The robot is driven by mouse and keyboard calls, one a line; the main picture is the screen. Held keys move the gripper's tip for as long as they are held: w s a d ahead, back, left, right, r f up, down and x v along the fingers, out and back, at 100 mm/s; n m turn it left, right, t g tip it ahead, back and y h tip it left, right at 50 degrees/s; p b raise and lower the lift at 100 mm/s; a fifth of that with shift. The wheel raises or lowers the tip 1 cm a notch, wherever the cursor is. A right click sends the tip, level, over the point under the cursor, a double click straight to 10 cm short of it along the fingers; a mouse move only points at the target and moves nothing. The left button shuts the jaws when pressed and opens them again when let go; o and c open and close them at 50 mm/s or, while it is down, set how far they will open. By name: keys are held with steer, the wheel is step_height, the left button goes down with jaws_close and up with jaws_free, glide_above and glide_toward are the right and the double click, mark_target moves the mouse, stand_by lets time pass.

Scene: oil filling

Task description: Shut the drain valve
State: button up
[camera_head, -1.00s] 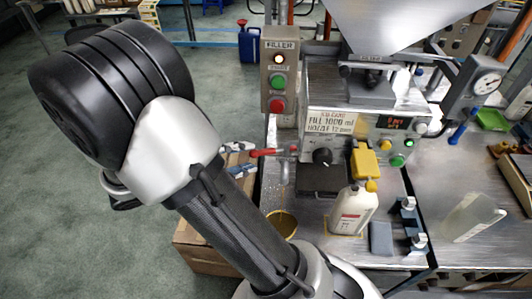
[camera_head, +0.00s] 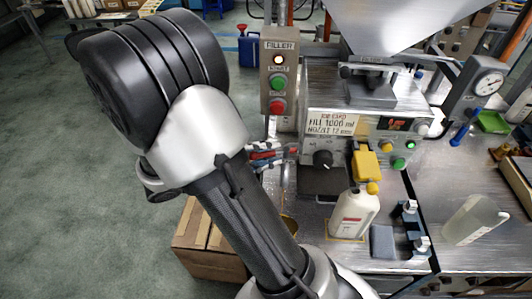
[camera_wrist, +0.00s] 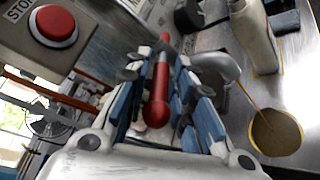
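The drain valve's red lever handle (camera_head: 263,155) sticks out left from the filler's lower left side. In the wrist view the red handle (camera_wrist: 158,92) lies between the blue-padded fingers, its rounded end toward the camera. My gripper (camera_wrist: 162,72) is open around it, with gaps visible on both sides. In the head view my gripper (camera_head: 262,158) overlaps the handle and partly hides it. The grey spout (camera_wrist: 217,66) shows right of the fingers. A thin yellowish line runs from it to a round yellowish container (camera_wrist: 275,132).
The filler's button box (camera_head: 279,78) with the red stop button (camera_wrist: 54,25) stands close above my gripper. A white bottle with a yellow cap (camera_head: 354,212) stands under the filler's front. A cardboard box (camera_head: 205,250) is below my arm.

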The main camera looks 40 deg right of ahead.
jaws_close()
stand_by(0.4)
steer(key=shift+w+d+m+g+y+p, duration=0.15)
steer(key=shift+m+g+y, duration=0.1)
steer(key=shift+m+g, duration=0.35)
steer(key=shift+w+d+m+g+y+p, duration=0.2)
steer(key=shift+m+g+y, duration=0.1)
steer(key=shift+m+g, duration=0.25)
steer(key=shift+w+d+m+g+y+p, duration=0.2)
steer(key=shift+m+g, duration=0.25)
steer(key=shift+g, duration=0.3)
steer(key=shift+a, duration=0.1)
steer(key=shift+o, duration=1.8)
jaws_free()
